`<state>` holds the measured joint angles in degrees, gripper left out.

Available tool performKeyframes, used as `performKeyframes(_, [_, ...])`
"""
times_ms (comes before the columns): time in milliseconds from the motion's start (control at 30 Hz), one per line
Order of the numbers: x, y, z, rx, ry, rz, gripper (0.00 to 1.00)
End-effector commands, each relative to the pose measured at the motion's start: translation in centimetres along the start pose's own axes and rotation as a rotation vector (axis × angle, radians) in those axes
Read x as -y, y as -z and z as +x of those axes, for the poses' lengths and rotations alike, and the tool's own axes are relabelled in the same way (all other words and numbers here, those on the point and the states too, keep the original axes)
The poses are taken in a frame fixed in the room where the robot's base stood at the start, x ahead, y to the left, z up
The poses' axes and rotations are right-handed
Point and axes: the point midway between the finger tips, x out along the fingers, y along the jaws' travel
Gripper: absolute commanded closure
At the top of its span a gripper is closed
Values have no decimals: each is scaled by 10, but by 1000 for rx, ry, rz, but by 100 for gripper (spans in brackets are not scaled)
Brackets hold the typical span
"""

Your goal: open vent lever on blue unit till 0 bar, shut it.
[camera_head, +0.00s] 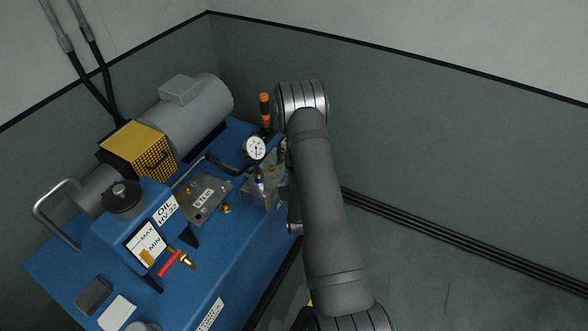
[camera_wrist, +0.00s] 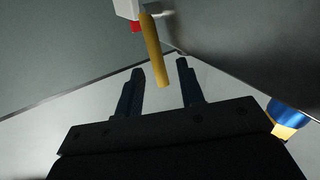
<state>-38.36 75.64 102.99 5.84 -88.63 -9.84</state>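The blue unit (camera_head: 235,265) stands at the left of the head view, with a round white gauge (camera_head: 255,147) on it. The gauge needle is too small to read surely. A metal valve block (camera_head: 262,190) sits below the gauge, partly behind my arm. In the wrist view a yellow lever (camera_wrist: 151,45) hangs from a pale fitting, its lower end showing between my fingers. My gripper (camera_wrist: 159,68) is open, fingers on either side of the lever in the picture; I see no contact and cannot tell the depth. My arm hides my gripper in the head view.
An orange-banded black handle (camera_head: 265,110) stands behind the gauge. A red-handled tap (camera_head: 170,264) is at the front of the unit. A grey motor (camera_head: 195,103) and yellow mesh guard (camera_head: 138,150) are at the back. Open floor (camera_head: 440,270) lies to the right.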

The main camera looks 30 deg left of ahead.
Motion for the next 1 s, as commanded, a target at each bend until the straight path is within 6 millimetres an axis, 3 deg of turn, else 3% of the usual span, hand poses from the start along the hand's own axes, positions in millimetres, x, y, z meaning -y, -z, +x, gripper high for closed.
performKeyframes(400, [0, 0, 9, 0, 0, 0, 65])
performKeyframes(600, [0, 0, 9, 0, 0, 0, 100])
performKeyframes(1000, [3, -3, 5, -71, -12, -45, 100])
